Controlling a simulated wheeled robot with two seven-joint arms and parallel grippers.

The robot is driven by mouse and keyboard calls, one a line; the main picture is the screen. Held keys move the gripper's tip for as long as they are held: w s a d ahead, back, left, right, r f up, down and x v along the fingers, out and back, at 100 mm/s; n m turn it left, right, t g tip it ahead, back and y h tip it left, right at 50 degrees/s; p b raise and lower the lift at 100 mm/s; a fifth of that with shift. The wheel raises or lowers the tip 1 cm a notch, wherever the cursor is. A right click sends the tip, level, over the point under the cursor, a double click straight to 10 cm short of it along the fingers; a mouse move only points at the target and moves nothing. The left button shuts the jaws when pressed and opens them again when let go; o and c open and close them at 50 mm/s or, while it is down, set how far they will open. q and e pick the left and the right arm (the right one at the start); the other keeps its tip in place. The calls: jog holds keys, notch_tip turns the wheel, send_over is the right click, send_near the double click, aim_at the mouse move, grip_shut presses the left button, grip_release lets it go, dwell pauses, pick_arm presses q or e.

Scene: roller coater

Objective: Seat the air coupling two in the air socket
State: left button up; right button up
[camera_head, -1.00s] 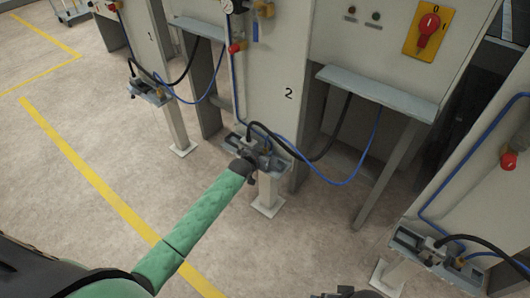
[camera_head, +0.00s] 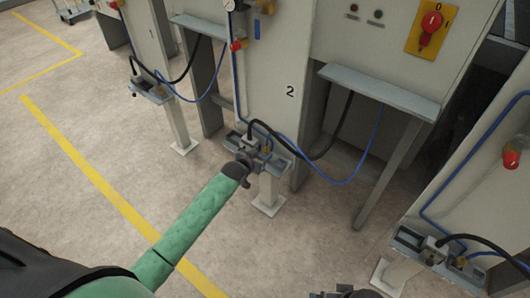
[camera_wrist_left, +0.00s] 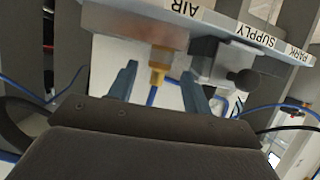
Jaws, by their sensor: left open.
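My left gripper (camera_head: 250,163) is at the small bracket on the post of station 2. In the left wrist view its two blue-grey fingers (camera_wrist_left: 158,88) are open, one on each side of a brass fitting, which looks like air coupling two (camera_wrist_left: 159,72). A gap shows between the fitting and each finger. A blue hose (camera_wrist_left: 152,96) runs from the fitting. The fitting's top meets a blurred copper-brown part (camera_wrist_left: 150,30) beside the AIR label; I cannot tell whether it is seated in the air socket. In the head view the gripper hides much of the fitting.
A grey block with a black knob (camera_wrist_left: 245,80) is right of the fitting, near the SUPPLY and PARK labels. Black and blue hoses (camera_head: 335,182) loop beside the bracket. Similar brackets stand left (camera_head: 150,92) and right (camera_head: 440,255).

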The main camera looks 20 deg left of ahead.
pick_arm(q)
jog(key=v, duration=0.8)
jog(key=s+d+f+g, duration=0.3)
jog(key=s+d, duration=0.3)
jog(key=s, duration=0.4)
jog(key=s+d+f+g, duration=0.25)
jog(key=s+d, duration=0.25)
jog(key=s, duration=0.4)
jog(key=s+d+r+g, duration=0.1)
jog(key=s+d+g, duration=0.15)
jog(key=s, duration=0.65)
jog(key=s+d+r+g, duration=0.1)
jog(key=s+d+g, duration=0.15)
jog(key=s, duration=0.65)
jog(key=s+a+r+y+p, duration=0.1)
jog(key=s+a+r+p, duration=0.1)
jog(key=a+r, duration=0.2)
jog(key=shift+r+p, duration=0.3)
jog(key=shift+r, duration=0.2)
pick_arm(e)
jog(key=shift+g+h, duration=0.5)
jog(key=d+r, duration=0.1)
jog(key=r, duration=0.1)
jog(key=s+d+r, duration=0.1)
jog(key=d, duration=0.1)
jog(key=shift+s+d+r, duration=0.15)
jog(key=shift+s+r, duration=0.05)
jog(key=shift+r, duration=0.15)
pick_arm(q)
jog(key=shift+d, duration=0.1)
